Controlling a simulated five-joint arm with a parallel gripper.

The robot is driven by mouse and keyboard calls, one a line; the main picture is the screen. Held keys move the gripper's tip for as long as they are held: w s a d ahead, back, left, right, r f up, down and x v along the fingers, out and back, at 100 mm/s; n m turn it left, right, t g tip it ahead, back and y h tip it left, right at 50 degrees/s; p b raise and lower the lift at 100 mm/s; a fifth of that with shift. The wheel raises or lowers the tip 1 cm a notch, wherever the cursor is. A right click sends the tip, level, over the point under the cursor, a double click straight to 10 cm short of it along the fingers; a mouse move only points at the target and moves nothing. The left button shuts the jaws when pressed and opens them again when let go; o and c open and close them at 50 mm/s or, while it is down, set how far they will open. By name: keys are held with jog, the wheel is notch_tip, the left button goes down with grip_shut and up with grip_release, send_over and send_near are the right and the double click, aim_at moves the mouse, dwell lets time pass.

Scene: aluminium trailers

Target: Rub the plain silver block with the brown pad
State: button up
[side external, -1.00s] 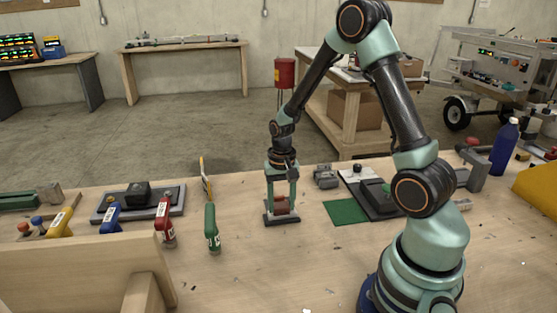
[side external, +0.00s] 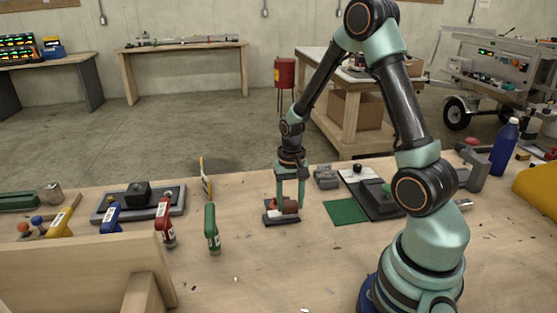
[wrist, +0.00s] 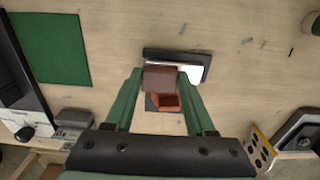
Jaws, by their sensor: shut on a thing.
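The brown pad (wrist: 160,79) is between my gripper's fingertips (wrist: 160,75), which are shut on it. It also shows in the side view (side external: 290,206), low over the bench. A dark flat base (side external: 283,219) lies just under the pad. In the wrist view a pale, shiny flat surface (wrist: 190,72) on that base shows beside the pad, partly covered by it. This looks like the plain silver block, and the pad appears to rest on it; exact contact is hidden. A reddish-brown part (wrist: 165,102) shows just behind the pad.
A green mat (side external: 346,211) and a dark tray (side external: 372,198) lie to the right. Grey blocks (side external: 326,178) stand behind the mat. Green (side external: 211,228) and red (side external: 165,222) bottles stand to the left. The bench in front of my gripper is clear.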

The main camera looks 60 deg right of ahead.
jog(key=shift+s+d, duration=0.6)
jog(key=shift+s, duration=0.05)
jog(key=shift+r, duration=4.05)
